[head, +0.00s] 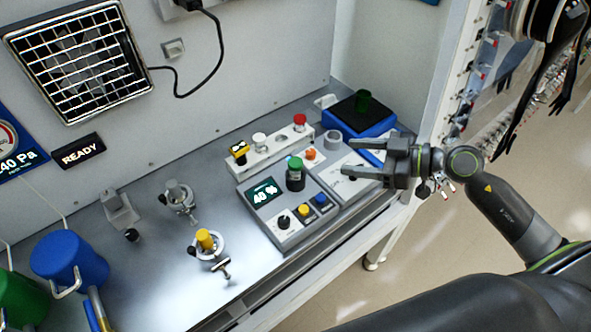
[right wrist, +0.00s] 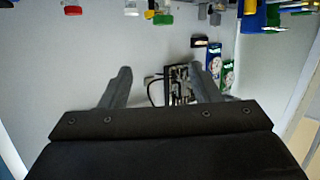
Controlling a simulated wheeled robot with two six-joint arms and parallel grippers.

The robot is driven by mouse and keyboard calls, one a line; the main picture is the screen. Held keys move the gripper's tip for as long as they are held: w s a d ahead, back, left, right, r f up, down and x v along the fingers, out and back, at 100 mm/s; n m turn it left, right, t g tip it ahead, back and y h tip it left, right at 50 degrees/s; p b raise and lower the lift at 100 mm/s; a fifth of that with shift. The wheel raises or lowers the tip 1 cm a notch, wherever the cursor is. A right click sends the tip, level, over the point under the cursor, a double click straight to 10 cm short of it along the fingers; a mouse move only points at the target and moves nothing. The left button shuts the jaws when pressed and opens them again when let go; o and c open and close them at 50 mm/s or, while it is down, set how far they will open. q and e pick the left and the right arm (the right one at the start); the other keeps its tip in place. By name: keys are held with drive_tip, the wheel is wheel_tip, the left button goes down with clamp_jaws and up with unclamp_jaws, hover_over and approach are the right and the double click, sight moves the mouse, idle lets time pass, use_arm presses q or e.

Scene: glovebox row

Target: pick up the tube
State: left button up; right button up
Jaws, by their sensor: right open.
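Several capped tubes show in the head view, and I cannot tell which one is the tube meant. A white rack (head: 272,152) holds a yellow-and-black-capped tube (head: 239,152), a white-capped tube (head: 259,141) and a red-capped tube (head: 300,122). A green-capped tube (head: 295,174) stands upright in the grey device with the "40 %" display. My right gripper (head: 350,158) is open and empty, fingers pointing left, above the right part of the bench, apart from the tubes. Its fingers (right wrist: 160,75) also show spread in the right wrist view. My left gripper is out of view.
The grey device (head: 273,220) has several knobs. A blue box with a black top (head: 350,121) carries a dark green cup (head: 363,100). Two ring-shaped clamps stand left, one holding a yellow piece (head: 205,240). A blue canister (head: 62,258) is at far left.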

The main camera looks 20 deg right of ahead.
drive_tip(key=f+g, duration=0.1)
drive_tip(key=p, duration=0.2)
approach(288, 172)
drive_tip(key=shift+h, duration=0.3)
drive_tip(key=w+a, duration=0.1)
drive_tip(key=a+r, duration=0.1)
drive_tip(key=w+a, duration=0.1)
drive_tip(key=shift+w+a+r, duration=0.25)
drive_tip(key=shift+w+r, duration=0.05)
drive_tip(key=shift+w, duration=0.1)
drive_tip(key=shift+s+p+x, duration=0.25)
drive_tip(key=shift+p+x, duration=0.4)
drive_tip(key=shift+x, duration=1.7)
drive_tip(key=shift+w+a+f, duration=0.2)
drive_tip(key=shift+a+f, duration=0.05)
drive_tip(key=shift+a, duration=0.15)
drive_tip(key=shift+d, duration=0.1)
